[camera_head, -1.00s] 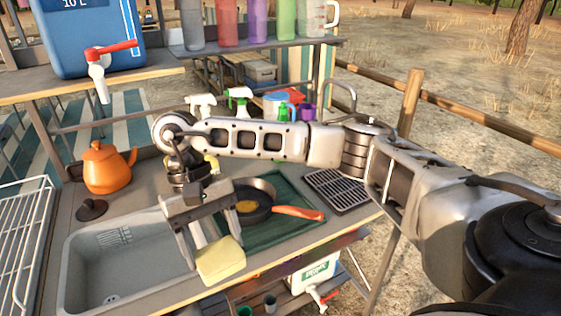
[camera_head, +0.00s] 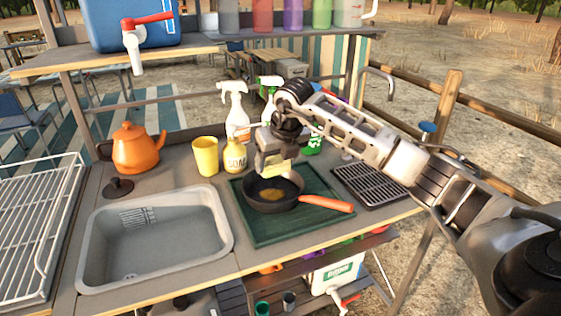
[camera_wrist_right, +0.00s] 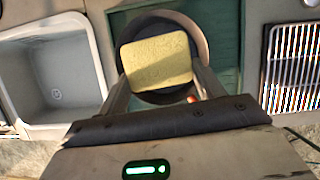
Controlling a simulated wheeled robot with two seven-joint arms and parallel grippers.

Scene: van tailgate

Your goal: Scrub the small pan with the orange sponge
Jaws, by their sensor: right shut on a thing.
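The small pan (camera_head: 259,187) is dark with an orange handle (camera_head: 326,204) pointing right, and has a brownish-orange patch inside. It sits on the green mat (camera_head: 252,231). My right gripper (camera_head: 277,161) is shut on a sponge (camera_head: 281,168), which looks pale yellow rather than orange. The gripper points down over the back part of the pan. In the right wrist view the sponge (camera_wrist_right: 157,62) covers much of the pan (camera_wrist_right: 166,97) beneath it. I cannot tell whether the sponge touches the pan. My left gripper is not in view.
A grey sink (camera_head: 150,245) lies left of the mat and a black grate (camera_head: 370,184) lies to its right. A soap bottle (camera_head: 235,160), yellow cup (camera_head: 206,157) and spray bottle (camera_head: 236,118) stand behind. An orange kettle (camera_head: 137,150) is at the back left.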

